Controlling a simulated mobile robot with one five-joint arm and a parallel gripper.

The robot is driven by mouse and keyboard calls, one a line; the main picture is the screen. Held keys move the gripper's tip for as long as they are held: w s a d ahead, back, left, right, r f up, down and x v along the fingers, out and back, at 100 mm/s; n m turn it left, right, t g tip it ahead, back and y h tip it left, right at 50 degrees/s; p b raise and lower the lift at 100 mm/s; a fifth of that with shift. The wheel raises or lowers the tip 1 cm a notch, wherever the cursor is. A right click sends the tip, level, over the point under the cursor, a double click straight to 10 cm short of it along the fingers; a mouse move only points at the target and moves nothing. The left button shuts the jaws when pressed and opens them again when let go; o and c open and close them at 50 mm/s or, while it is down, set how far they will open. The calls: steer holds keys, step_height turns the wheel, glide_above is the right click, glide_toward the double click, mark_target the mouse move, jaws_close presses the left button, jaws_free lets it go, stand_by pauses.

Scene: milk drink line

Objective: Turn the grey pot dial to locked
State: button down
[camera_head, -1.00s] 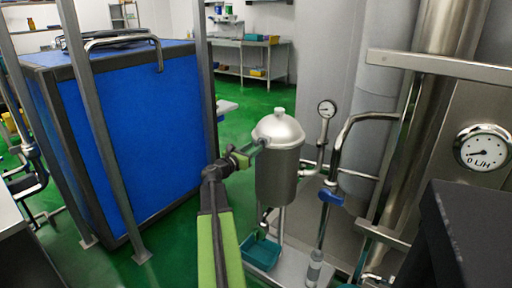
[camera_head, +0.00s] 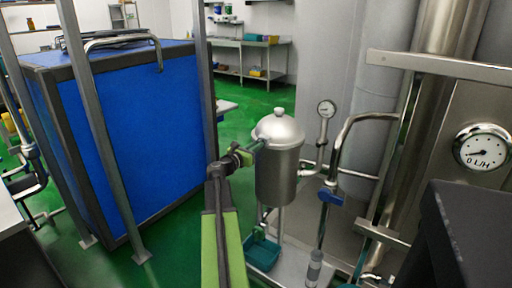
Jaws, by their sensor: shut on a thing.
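The silver pot (camera_head: 279,175) with a domed lid stands upright at the middle of the view. My green and black gripper (camera_head: 258,146) reaches in from the lower left and meets the pot's upper left side, just below the lid. It is shut there on a small part that is the grey dial, as far as I can tell. The jaws cover most of the dial, so its pointer and any markings are hidden.
A teal bin (camera_head: 263,252) sits below the pot. A pressure gauge (camera_head: 326,109) and a blue-handled valve (camera_head: 331,196) are on pipes to the right. A flow meter (camera_head: 482,146) is at far right. A blue cabinet (camera_head: 135,135) stands left.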

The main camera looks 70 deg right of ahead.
steer(key=shift+m, duration=0.4)
steer(key=m, duration=1.6)
steer(key=shift+s+a+f+m, duration=0.1)
steer(key=shift+s+f+m, duration=0.15)
steer(key=shift+m, duration=0.45)
steer(key=c, duration=1.5)
jaws_free()
steer(key=shift+o, duration=0.2)
